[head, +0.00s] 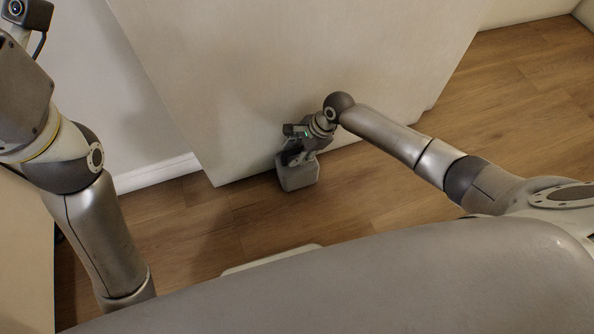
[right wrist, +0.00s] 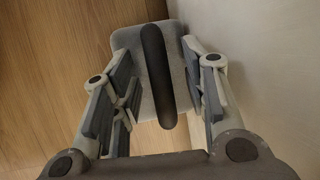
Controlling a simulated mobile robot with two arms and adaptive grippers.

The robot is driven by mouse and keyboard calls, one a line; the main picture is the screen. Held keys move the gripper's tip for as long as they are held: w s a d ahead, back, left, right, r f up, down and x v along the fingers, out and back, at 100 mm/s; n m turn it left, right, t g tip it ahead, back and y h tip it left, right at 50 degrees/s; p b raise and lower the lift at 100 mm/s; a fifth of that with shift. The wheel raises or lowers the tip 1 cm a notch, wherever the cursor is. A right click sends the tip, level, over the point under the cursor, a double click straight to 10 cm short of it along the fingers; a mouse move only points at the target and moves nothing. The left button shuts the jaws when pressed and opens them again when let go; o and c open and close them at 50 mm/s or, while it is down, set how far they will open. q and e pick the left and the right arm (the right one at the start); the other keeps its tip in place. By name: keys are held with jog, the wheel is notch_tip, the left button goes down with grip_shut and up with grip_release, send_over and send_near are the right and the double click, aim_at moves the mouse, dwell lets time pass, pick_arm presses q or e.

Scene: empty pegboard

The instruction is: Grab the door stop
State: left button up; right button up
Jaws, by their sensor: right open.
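The door stop (head: 298,176) is a grey block on the wooden floor beside the pale cabinet-like panel. In the right wrist view it shows as a grey body with a dark rounded bar (right wrist: 157,75) across its top. My right gripper (head: 294,154) is directly above it, pointing down. In the right wrist view my right gripper (right wrist: 157,85) is open, with one finger on each side of the dark bar. A gap shows between the fingers and the bar. My left arm stands at the left of the head view, but its fingers are not visible.
The large pale panel (head: 300,60) rises close behind the door stop and my right gripper. A white wall with a baseboard (head: 160,174) lies to the left. Wooden floor (head: 390,190) is clear to the right of the door stop.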

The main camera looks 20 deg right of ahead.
jog(key=shift+f, duration=0.2)
grip_shut()
dwell(0.5)
jog(key=shift+w+a+r, duration=0.1)
jog(key=shift+w+r, duration=0.05)
